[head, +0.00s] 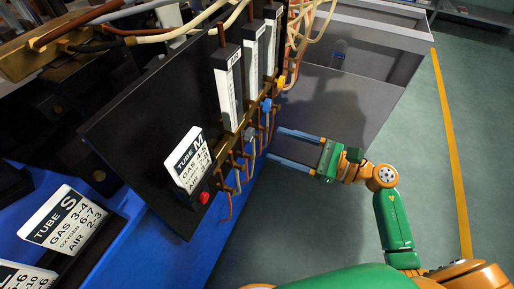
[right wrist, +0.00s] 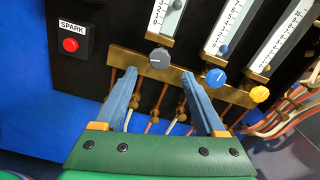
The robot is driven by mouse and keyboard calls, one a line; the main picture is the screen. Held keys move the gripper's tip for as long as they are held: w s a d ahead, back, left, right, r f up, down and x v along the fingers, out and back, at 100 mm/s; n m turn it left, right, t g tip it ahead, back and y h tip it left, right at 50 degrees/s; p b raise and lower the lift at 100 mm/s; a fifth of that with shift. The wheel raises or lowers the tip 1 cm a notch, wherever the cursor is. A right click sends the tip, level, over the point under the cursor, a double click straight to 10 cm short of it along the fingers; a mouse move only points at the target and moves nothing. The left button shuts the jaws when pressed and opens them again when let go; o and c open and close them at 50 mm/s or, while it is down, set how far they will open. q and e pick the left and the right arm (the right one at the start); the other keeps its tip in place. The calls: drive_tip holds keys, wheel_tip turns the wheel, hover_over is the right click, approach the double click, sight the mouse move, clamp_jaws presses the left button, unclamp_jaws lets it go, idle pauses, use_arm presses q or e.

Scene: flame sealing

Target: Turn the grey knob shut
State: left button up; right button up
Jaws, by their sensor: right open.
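The grey knob (right wrist: 160,58) is round with a white mark. It sits on a brass fitting below the leftmost flow tube in the right wrist view. In the head view the grey knob (head: 249,133) is small, on the front of the black panel. My right gripper (head: 276,145) is open and empty, its two blue fingers pointing at the panel. In the right wrist view the fingertips of my right gripper (right wrist: 159,76) lie either side of the knob's line, with the knob showing just beyond them, apart from it. My left gripper is not in view.
A blue knob (right wrist: 215,77) and a yellow knob (right wrist: 259,94) sit to the right of the grey one. A red button (right wrist: 71,45) labelled SPARK is at the left. Brown and white hoses (right wrist: 290,118) hang close by. A tube label card (head: 192,160) stands on the panel.

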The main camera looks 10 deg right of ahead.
sight(252, 135)
drive_tip(key=x, duration=0.3)
drive_tip(key=p+x, duration=0.1)
drive_tip(key=x, duration=0.2)
drive_tip(key=shift+a+r+p, duration=0.1)
drive_tip(key=shift+r+p, duration=0.15)
drive_tip(key=shift+p, duration=0.05)
drive_tip(key=shift+w+a+f, duration=0.1)
drive_tip(key=shift+w+a, duration=0.1)
drive_tip(key=shift+a, duration=0.05)
clamp_jaws()
